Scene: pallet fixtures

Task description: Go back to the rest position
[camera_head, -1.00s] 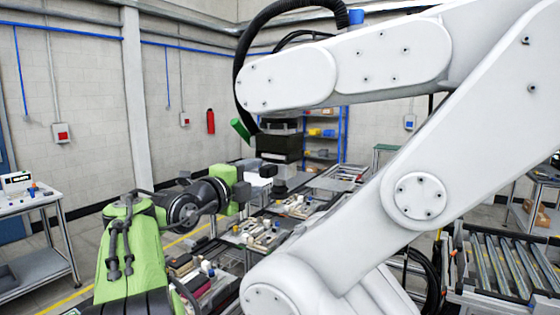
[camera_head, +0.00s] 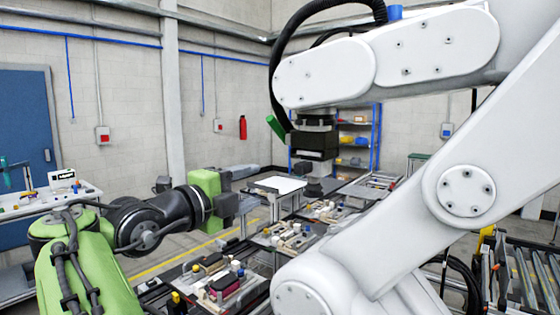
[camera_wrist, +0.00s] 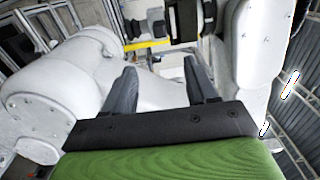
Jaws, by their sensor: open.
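My gripper (camera_head: 243,188) is at the end of my green arm, left of centre in the head view, and points to the right. In the wrist view its two dark fingers stand apart with nothing between them, so my gripper (camera_wrist: 157,72) is open and empty. Its green body fills the bottom of that view. In the head view the gripper is above floor level, beside the fixture line, and holds nothing.
A large white robot arm (camera_head: 430,50) with a black tool (camera_head: 315,142) fills the right side. Pallet fixtures (camera_head: 290,237) with several parts run along the middle. A roller conveyor (camera_head: 530,275) is at lower right. A workbench (camera_head: 50,200) stands left near a blue door (camera_head: 25,130).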

